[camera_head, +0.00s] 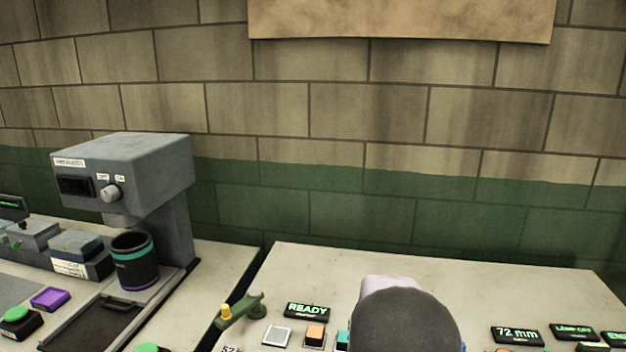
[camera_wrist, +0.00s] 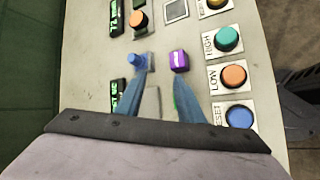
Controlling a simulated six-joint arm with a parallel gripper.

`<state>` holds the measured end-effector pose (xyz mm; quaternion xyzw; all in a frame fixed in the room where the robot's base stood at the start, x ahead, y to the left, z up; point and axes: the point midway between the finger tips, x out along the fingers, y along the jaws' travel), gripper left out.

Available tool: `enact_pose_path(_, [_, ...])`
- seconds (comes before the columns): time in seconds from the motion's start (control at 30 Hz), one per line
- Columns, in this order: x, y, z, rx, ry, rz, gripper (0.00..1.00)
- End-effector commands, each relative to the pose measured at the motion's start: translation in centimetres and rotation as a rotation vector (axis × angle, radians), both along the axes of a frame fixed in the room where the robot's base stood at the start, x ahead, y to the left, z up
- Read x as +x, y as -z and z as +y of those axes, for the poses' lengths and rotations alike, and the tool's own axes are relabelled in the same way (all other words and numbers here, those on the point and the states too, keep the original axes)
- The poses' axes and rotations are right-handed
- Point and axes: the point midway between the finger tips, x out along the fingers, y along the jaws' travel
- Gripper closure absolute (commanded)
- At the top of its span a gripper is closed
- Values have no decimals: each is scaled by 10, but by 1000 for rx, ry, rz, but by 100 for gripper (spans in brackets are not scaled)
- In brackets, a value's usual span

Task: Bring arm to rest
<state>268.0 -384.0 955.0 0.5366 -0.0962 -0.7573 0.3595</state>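My gripper (camera_wrist: 160,75) shows in the wrist view with its two blue fingers apart and nothing between the tips. It is above a pale control panel (camera_wrist: 198,18). A blue knob or lever (camera_wrist: 137,62) is by the left fingertip, and a purple block (camera_wrist: 179,61) is just beyond the right fingertip; I cannot tell whether either touches. In the head view, my rounded dark arm link (camera_head: 405,322) covers part of the panel at the bottom, and the fingers are hidden there.
Buttons marked HIGH (camera_wrist: 228,39), LOW (camera_wrist: 234,76) and RESET (camera_wrist: 238,117) line the panel. A READY display (camera_head: 308,310) and a 72 mm display (camera_head: 517,335) are lit. A grey machine (camera_head: 150,165) with a dark cup (camera_head: 134,262) stands left, beyond a gap. A block wall is behind.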

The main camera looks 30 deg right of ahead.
Motion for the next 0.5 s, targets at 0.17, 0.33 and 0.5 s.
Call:
enact_pose_path(0.17, [33, 2, 98, 148, 95, -185, 65])
enact_pose_path(0.33, [46, 11, 198, 320, 175, -282, 65])
enact_pose_path(0.5, [38, 16, 294, 491, 264, -327, 65])
